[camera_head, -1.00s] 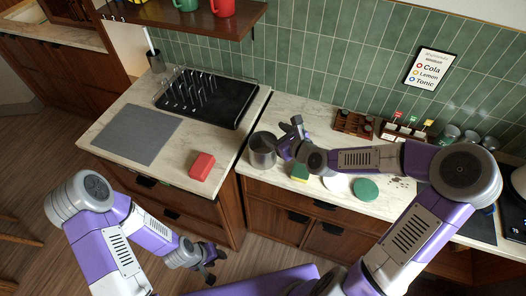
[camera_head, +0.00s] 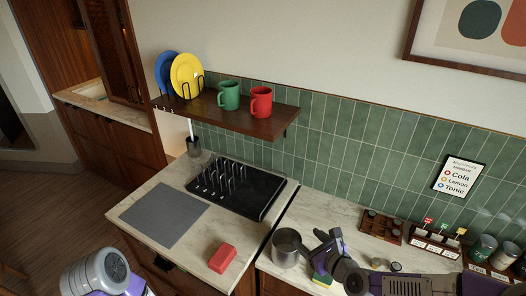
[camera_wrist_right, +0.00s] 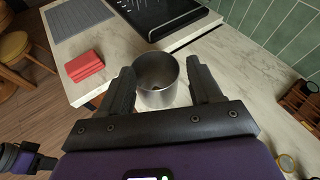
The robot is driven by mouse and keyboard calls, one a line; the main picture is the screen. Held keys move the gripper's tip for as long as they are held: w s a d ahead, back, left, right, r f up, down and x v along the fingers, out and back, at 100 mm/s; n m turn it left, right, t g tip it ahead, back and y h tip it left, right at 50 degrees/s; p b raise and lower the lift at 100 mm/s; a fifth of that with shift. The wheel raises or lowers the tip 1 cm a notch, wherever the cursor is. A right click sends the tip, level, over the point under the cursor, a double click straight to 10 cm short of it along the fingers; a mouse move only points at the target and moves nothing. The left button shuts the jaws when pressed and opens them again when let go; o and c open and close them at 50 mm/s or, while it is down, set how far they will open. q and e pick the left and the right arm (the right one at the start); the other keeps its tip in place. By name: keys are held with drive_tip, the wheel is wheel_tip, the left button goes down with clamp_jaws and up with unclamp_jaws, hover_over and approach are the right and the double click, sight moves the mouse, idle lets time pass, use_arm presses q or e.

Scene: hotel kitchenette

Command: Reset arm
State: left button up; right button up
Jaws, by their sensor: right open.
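My right gripper (camera_head: 325,242) is open and empty, above the counter beside a grey metal pot (camera_head: 286,248). In the right wrist view, the pot (camera_wrist_right: 160,78) shows between and beyond the two spread fingers (camera_wrist_right: 162,88), with nothing gripped. My left arm (camera_head: 100,274) shows only in part at the bottom left of the head view; its gripper is out of that frame. A purple and dark part of my left arm (camera_wrist_right: 22,160) shows at the lower left of the wrist view, too partial to tell its jaws.
A sponge (camera_head: 322,281) is near the pot. A wooden shelf (camera_head: 200,108) holds mugs and plates. A wooden holder (camera_head: 381,226) stands by the tiled wall.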

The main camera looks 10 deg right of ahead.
drive_tip(key=s+a+f+n+g+b, duration=0.1)
drive_tip(key=s+a+f+n+g, duration=0.15)
drive_tip(key=f+n, duration=0.35)
drive_tip(key=s+a+f+n+g+y+b, duration=0.1)
drive_tip(key=s+a+f+n+g, duration=0.15)
drive_tip(key=f, duration=0.55)
drive_tip(key=s+a+f+n+g+b, duration=0.1)
drive_tip(key=s+a+f+n, duration=0.3)
drive_tip(key=f, duration=0.3)
drive_tip(key=s+f+n+g+h+b, duration=0.1)
drive_tip(key=s+f+n+g+b, duration=0.1)
drive_tip(key=s+f+n+g, duration=0.4)
drive_tip(key=s+f+n, duration=0.5)
drive_tip(key=f+n, duration=0.3)
drive_tip(key=n, duration=0.1)
drive_tip(key=shift+s+h+b, duration=0.3)
drive_tip(key=shift+s+b, duration=0.05)
drive_tip(key=shift+s, duration=0.05)
